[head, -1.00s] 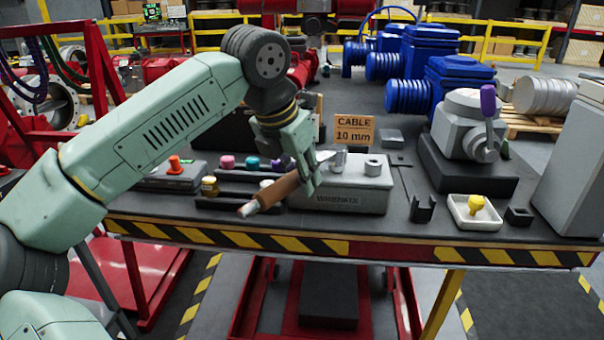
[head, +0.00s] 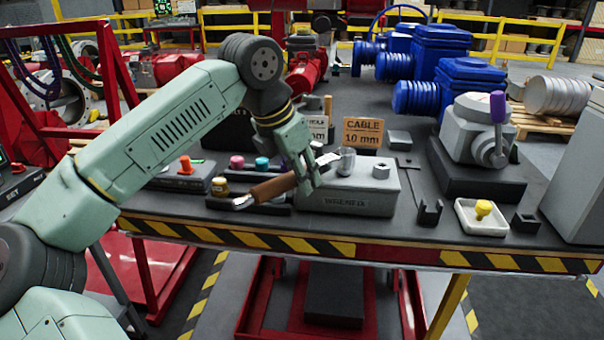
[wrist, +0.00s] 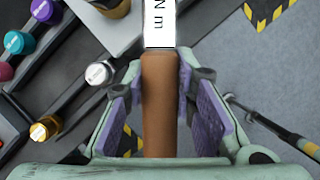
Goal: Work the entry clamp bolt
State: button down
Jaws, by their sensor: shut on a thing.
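My gripper (head: 305,182) is shut around the brown handle (head: 272,187) of a torque wrench, whose metal butt end points left and toward the bench's front. In the wrist view the handle (wrist: 159,105) lies between the purple finger pads, with a white "N m" scale (wrist: 159,22) ahead of it. The wrench's far end reaches a metal cylinder (head: 346,160) on the grey block (head: 355,196); I cannot tell whether they touch. A shorter hollow fitting (head: 381,171) stands on the block's right. The grey valve actuator (head: 473,125) has a purple-gripped lever. I cannot make out the entry clamp bolt.
A "CABLE 10 mm" sign (head: 363,132) stands behind the block. A rack of coloured-cap pieces (head: 262,163) lies left of my gripper. A white tray (head: 482,217) with a yellow piece and a black bracket (head: 430,212) stand at right. Striped edging (head: 330,246) marks the bench front.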

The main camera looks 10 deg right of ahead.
jog(key=shift+w+r, duration=0.1)
jog(key=shift+w+a+m+g+p, duration=0.35)
jog(key=shift+w+m+p, duration=0.3)
jog(key=shift+p, duration=0.2)
jog(key=shift+w+a+m+p, duration=0.15)
jog(key=shift+w+m+p, duration=0.15)
jog(key=shift+m+p, duration=0.05)
jog(key=shift+w, duration=0.15)
jog(key=shift+w+a+m+g+h+p, duration=0.15)
jog(key=shift+w+a+m+g+p, duration=0.1)
jog(key=shift+w+m+p, duration=0.35)
jog(key=shift+w+a+m+g+h+p, duration=0.1)
jog(key=shift+w+m+g+h+p, duration=0.15)
jog(key=shift+m+p, duration=0.4)
jog(key=shift+w, duration=0.1)
jog(key=shift+w+a+r, duration=0.1)
jog(key=shift+w, duration=0.1)
